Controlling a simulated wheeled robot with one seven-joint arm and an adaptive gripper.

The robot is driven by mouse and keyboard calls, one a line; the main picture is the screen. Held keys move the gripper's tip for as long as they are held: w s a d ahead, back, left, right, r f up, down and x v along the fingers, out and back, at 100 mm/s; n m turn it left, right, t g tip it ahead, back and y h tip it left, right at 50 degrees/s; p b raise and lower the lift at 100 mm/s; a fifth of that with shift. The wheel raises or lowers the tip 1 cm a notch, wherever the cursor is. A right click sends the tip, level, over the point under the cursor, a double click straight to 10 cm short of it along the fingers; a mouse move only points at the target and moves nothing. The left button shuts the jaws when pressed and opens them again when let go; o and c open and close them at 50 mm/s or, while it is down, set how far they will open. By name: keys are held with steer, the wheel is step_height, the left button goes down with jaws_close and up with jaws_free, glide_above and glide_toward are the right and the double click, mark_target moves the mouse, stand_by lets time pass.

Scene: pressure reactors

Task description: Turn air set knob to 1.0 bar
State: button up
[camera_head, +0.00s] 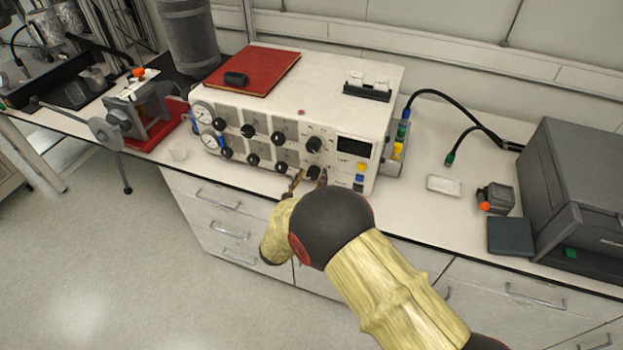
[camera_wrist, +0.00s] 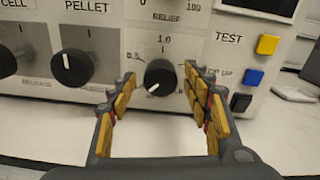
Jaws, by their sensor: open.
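The black round knob (camera_wrist: 160,77) is on the lower front of a white control box (camera_head: 340,80). "1.0" is printed above it and what looks like "0.5" to its upper left. Its white mark points to the lower left. My gripper (camera_wrist: 160,84) is open, with one yellow-padded finger on each side of the knob. A gap shows between each finger and the knob. In the head view my gripper (camera_head: 308,181) is at the box's lower front, and the knob (camera_head: 314,173) shows between the fingers. Lettering below the knob is hard to read.
A "PELLET" knob (camera_wrist: 72,67) is to the left. Yellow (camera_wrist: 267,44), blue (camera_wrist: 254,77) and black (camera_wrist: 241,102) buttons are to the right.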

steer(key=shift+c, duration=1.3)
steer(key=c, duration=0.9)
